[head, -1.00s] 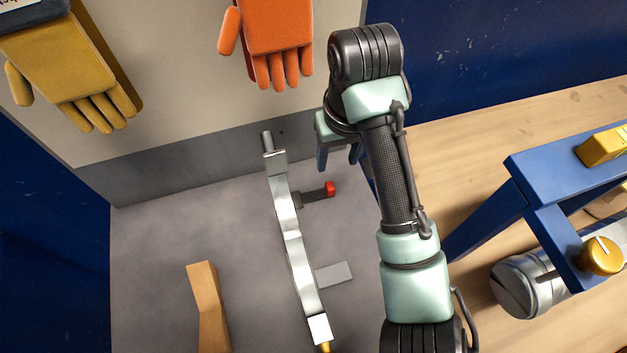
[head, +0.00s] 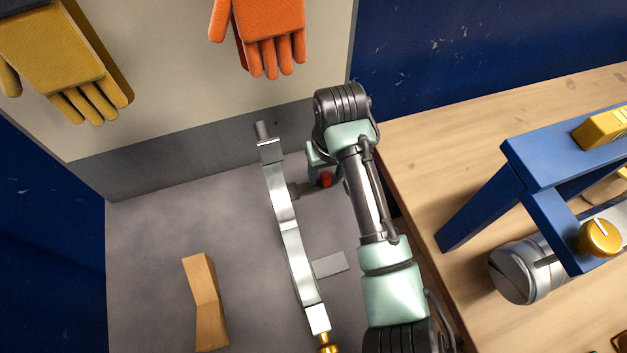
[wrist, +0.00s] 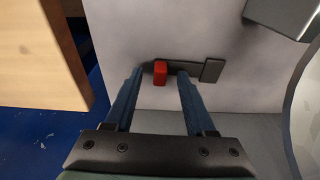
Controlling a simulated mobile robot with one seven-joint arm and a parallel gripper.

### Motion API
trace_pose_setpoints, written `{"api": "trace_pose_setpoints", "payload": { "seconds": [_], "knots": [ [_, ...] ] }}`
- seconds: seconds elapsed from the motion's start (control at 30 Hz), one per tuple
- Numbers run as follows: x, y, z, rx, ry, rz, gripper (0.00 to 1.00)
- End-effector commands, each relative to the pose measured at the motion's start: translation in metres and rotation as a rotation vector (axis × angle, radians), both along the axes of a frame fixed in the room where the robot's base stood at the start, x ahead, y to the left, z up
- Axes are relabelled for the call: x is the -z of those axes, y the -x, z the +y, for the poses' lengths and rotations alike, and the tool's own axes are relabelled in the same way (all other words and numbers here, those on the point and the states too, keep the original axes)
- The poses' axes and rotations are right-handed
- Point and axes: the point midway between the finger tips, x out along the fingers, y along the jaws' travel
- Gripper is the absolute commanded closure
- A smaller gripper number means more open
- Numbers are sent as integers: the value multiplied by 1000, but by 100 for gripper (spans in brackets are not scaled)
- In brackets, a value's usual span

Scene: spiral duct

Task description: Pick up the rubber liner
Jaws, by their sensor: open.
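A dark strip (head: 308,189) with a red end piece (head: 325,179) lies on the grey surface beside a curved silver band; it looks like the rubber liner, though no label confirms this. In the wrist view, the dark strip (wrist: 187,66) has a thicker block at its right end and its red end (wrist: 160,72) at the left. My gripper (wrist: 159,74) is open, its two blue fingers pointing at the strip, with the red end between the fingertips in the picture. Nothing is gripped. I cannot tell the remaining height. In the head view, my arm hides most of the gripper.
The curved silver band (head: 281,205) stands close left of the strip. A grey flat piece (head: 331,265) and wooden block (head: 205,300) lie nearby. The wooden bench (head: 410,160), with a blue frame (head: 560,160), is right. Orange (head: 270,35) and yellow gloves (head: 60,55) hang behind.

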Motion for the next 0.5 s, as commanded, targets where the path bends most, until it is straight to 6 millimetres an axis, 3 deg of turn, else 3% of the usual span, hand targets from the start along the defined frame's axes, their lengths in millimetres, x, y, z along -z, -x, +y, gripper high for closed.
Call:
{"api": "trace_pose_setpoints", "payload": {
  "seconds": [0.13,0.4,0.43,0.5],
  "knots": [
    [0,0,0,0,0,0,47],
    [-1,0,0,0,0,-1,95],
    [-1,0,0,0,0,-1,100],
    [-1,0,0,0,0,-1,100]
  ]
}}
